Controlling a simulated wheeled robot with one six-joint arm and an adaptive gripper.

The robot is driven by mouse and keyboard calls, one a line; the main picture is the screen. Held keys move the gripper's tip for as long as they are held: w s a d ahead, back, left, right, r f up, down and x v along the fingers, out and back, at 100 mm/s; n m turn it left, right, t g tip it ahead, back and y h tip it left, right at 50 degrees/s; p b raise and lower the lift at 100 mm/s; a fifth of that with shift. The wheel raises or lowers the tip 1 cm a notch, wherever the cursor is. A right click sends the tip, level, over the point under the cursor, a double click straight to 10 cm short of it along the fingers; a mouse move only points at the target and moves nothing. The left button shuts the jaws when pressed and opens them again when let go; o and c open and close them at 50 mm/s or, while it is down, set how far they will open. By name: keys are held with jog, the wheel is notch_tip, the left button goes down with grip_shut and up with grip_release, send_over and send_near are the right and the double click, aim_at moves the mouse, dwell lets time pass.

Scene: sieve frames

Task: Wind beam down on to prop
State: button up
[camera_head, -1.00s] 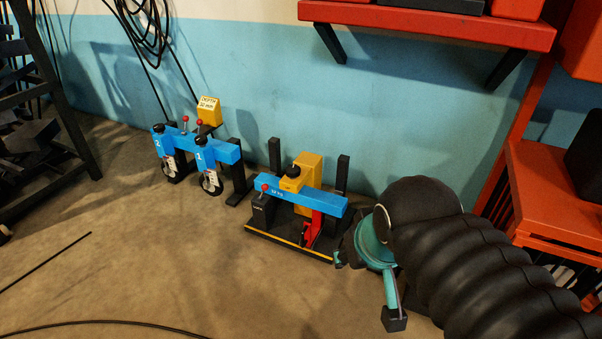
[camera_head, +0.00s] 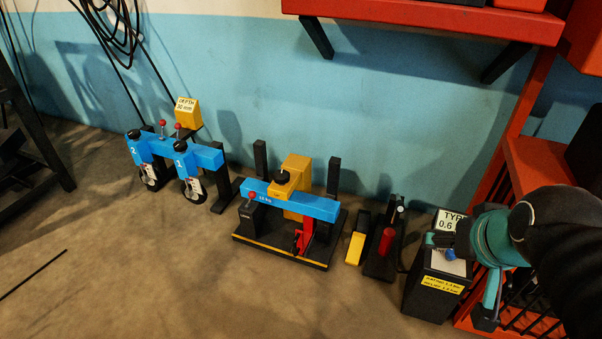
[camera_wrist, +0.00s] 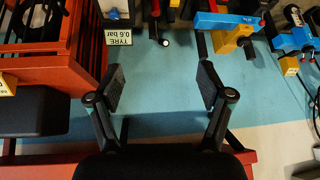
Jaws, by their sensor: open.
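A blue beam (camera_head: 318,207) lies across a dark stand at the middle of the head view. A yellow block (camera_head: 297,172) stands at its middle with a black knob (camera_head: 283,177) on top, and a red-knobbed lever (camera_head: 250,196) is at its left end. A red prop (camera_head: 304,234) stands under the beam's right part; I cannot tell if they touch. The beam also shows upside down at the top of the wrist view (camera_wrist: 219,19). My gripper (camera_head: 463,280) is open and empty, right of the stand, by a black box. Its spread fingers show in the wrist view (camera_wrist: 161,68).
The black box (camera_head: 424,299) carries a tyre label. A pump with a red cylinder (camera_head: 386,241) and yellow pedal (camera_head: 355,248) stands between box and beam stand. Blue units numbered 1 and 2 (camera_head: 207,157) stand left. A red shelf (camera_head: 430,22) overhangs; floor in front is clear.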

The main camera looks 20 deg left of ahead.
jog(key=w+a+n+t+y+b, duration=0.1)
jog(key=w+a, duration=0.6)
jog(key=w, duration=0.2)
jog(key=w+a+t+y+b, duration=0.1)
jog(key=w+a+t+y, duration=0.1)
jog(key=w+a, duration=0.6)
jog(key=w+a+f+t+b, duration=0.1)
jog(key=w+a+f+t, duration=0.15)
jog(key=w+a, duration=0.4)
jog(key=w+a+f+t+b, duration=0.1)
jog(key=w+a+f, duration=0.2)
jog(key=w+a, duration=0.4)
jog(key=w+a+f+t, duration=0.1)
jog(key=w+a+f, duration=0.4)
jog(key=a+f, duration=0.25)
jog(key=m+t+h+b, duration=0.2)
jog(key=t+h+b, duration=0.2)
send_near(284, 173)
jog(key=w, duration=0.3)
jog(key=w+f, duration=0.1)
jog(key=w, duration=0.7)
jog(key=shift+w+a+f, duration=0.15)
jog(key=shift+w+a, duration=0.1)
jog(key=shift+a, duration=0.15)
jog(key=c, duration=1)
